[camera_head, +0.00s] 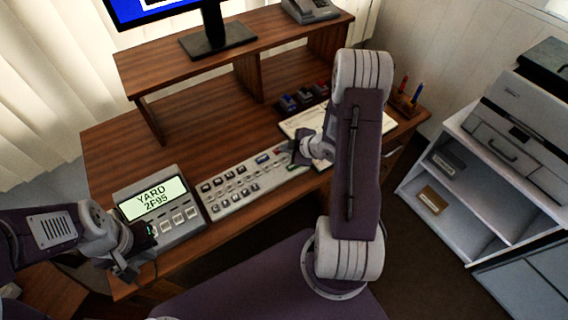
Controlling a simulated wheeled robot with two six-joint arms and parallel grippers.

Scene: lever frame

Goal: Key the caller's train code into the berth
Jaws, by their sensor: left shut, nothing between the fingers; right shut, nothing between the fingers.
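A grey caller unit (177,228) stands at the desk's front left. Its lit screen (153,197) reads "YARD 2F95", with a row of pale square buttons (178,220) below. My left gripper (138,254) is shut and empty at the unit's front left corner. My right gripper (290,156) is shut and empty over the panel's right end, partly hiding it. Contact with the keys cannot be told.
A raised wooden shelf (190,64) holds a monitor (213,40) and a telephone (311,10). Dark blocks with blue and red tops (301,99), white paper (304,121) and a pen holder (405,103) stand behind the panel. A grey shelf unit with a printer (515,125) is at right.

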